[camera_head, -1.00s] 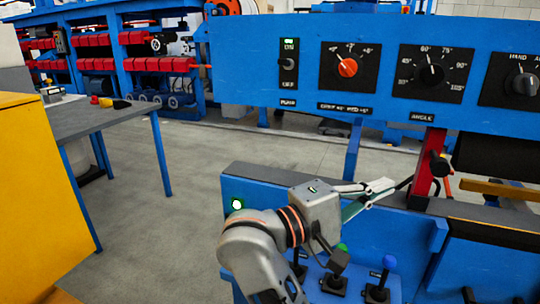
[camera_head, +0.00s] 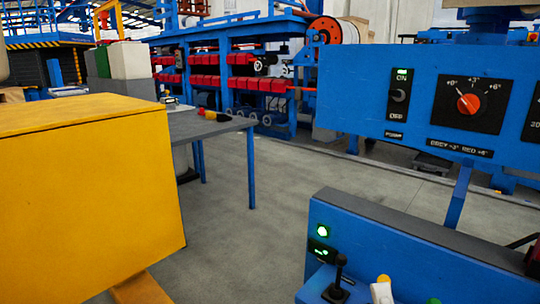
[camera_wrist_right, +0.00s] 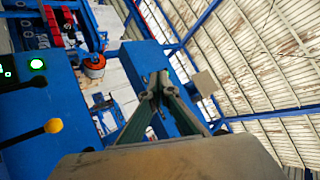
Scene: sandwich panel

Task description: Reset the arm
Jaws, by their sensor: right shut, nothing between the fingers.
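My right gripper (camera_wrist_right: 158,88) shows in the wrist view, its two green-grey fingers meeting at the tips with nothing between them. It points up toward the blue panel and the roof and touches no lever that I can see. In the head view I cannot clearly make out my right arm. My left gripper is in neither view. The blue console (camera_head: 400,245) stands at the lower right of the head view, with a lit green button (camera_head: 322,231), a black lever (camera_head: 341,268) and a yellow-knobbed lever (camera_head: 384,279). The yellow knob also shows in the wrist view (camera_wrist_right: 52,126).
The blue control panel (camera_head: 350,95) with its pump switch (camera_head: 399,95) and red dial (camera_head: 468,103) is at the right. A yellow cabinet (camera_head: 90,200) fills the left front. A grey table (camera_head: 225,124) stands behind it. The floor between cabinet and console is clear.

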